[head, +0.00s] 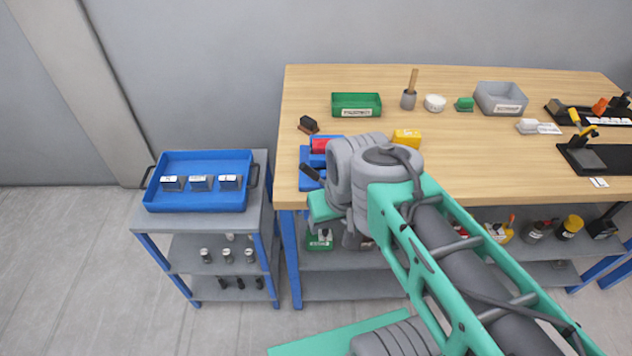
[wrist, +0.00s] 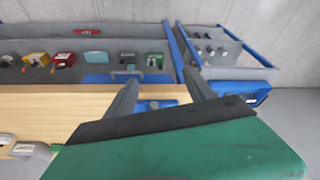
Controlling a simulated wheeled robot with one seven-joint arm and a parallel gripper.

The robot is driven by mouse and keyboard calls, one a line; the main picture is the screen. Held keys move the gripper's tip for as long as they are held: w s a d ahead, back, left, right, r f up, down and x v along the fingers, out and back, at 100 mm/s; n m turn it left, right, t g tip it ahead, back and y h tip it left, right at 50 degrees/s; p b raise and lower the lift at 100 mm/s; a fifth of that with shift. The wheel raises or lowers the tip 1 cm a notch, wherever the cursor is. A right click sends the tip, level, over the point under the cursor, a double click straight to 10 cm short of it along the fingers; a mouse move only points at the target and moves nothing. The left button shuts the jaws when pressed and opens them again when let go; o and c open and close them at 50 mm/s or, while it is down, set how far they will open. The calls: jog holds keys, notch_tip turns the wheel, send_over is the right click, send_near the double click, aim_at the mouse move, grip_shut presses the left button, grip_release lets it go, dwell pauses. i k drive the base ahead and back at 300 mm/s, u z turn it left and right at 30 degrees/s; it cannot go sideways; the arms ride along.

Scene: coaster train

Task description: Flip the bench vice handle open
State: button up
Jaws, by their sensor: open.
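The blue bench vice (head: 305,157) sits at the left front corner of the wooden workbench, partly hidden by my arm in the head view. Its dark handle (head: 312,173) lies slanted across the blue body, and a red piece (head: 322,144) shows at its top. In the wrist view, blue parts that look like the vice (wrist: 158,104) show between and beside my fingers, partly covered by the green and black housing. My gripper (wrist: 163,88) is open, its two grey fingers spread apart. Nothing is visibly held. Whether a finger touches the handle cannot be told.
A dark brush (head: 308,124), a green bin (head: 356,105) and a yellow box (head: 407,138) stand near the vice. A blue tray (head: 200,200) sits on the cart to the left. The bench's middle (head: 480,150) is clear.

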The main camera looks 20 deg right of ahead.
aim_at(307, 169)
jog(key=u, duration=0.2)
jog(key=k, duration=0.25)
jog(key=u, duration=1.05)
jog(key=k, duration=1.1)
jog(key=u, duration=0.25)
jog(key=i, duration=1.05)
jog(key=u, duration=0.25)
